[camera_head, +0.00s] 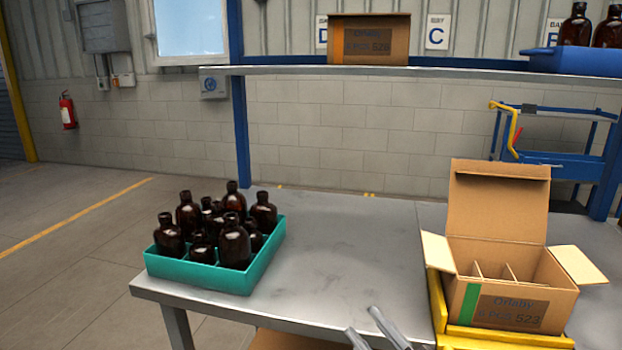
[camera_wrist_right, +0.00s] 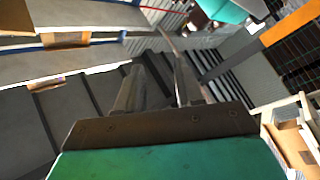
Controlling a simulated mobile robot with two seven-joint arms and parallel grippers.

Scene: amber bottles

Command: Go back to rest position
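My right gripper (camera_head: 370,322) shows at the bottom edge of the head view, in front of the table between the teal tray and the open carton. Its two fingers are apart with nothing between them. The right wrist view shows the same open, empty fingers (camera_wrist_right: 158,70). My left gripper is in neither view. Several amber bottles (camera_head: 235,243) stand upright in the teal tray (camera_head: 200,277) on the left of the table. The open carton (camera_head: 510,312) stands at the right with dividers inside; no bottle shows in its visible cells.
The grey table (camera_head: 345,240) is clear between tray and carton. The carton sits in a yellow holder (camera_head: 440,315). A shelf (camera_head: 460,70) behind holds a closed box (camera_head: 369,40) and a blue bin (camera_head: 580,62) with bottles. A blue cart (camera_head: 560,160) stands behind right.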

